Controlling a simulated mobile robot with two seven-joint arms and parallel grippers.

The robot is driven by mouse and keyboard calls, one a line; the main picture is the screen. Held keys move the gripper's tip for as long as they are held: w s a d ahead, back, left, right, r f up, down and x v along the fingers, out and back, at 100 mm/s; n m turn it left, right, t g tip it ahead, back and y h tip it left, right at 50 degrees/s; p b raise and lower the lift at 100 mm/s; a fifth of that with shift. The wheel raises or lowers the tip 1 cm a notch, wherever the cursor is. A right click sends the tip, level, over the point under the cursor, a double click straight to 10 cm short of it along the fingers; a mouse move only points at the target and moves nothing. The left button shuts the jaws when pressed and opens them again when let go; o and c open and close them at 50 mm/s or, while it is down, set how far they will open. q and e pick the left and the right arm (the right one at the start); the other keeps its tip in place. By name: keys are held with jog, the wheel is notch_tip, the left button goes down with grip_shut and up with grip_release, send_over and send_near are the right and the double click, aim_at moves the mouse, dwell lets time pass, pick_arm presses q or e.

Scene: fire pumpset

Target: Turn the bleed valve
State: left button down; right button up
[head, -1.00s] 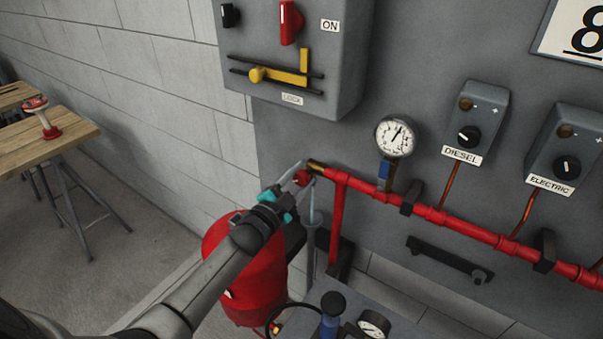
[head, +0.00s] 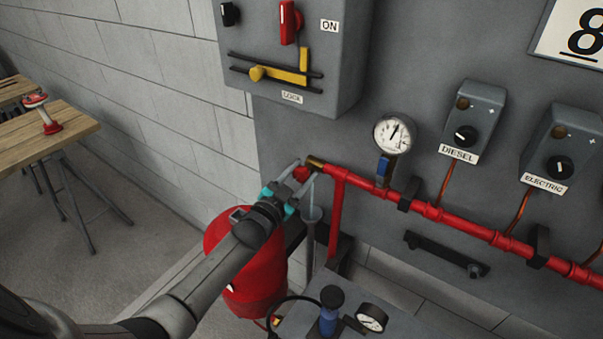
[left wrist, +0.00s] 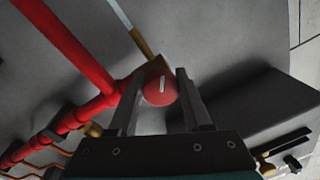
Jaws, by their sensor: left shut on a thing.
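The bleed valve's round red knob (head: 301,173) sits at the brass left end of the red pipe in the head view. In the left wrist view the knob (left wrist: 160,88) has a short white mark and lies between the two fingers. My left gripper (head: 303,171) is shut on this knob, one finger on each side of it. The brass fitting (head: 315,161) joins the knob to the pipe. My right gripper is not in view.
The red pipe (head: 455,223) runs along the grey panel, with a pressure gauge (head: 392,133) above it. A yellow-handled box (head: 295,45) hangs above. A red tank (head: 255,280) and a blue-bodied pump part (head: 329,315) stand below.

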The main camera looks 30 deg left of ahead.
pick_arm(q)
jog(key=shift+c, duration=1.7)
grip_release()
jog(key=shift+s, duration=0.1)
jog(key=s+a, duration=0.1)
jog(key=s, duration=1.4)
jog(key=shift+f, duration=0.35)
jog(key=shift+a, duration=0.1)
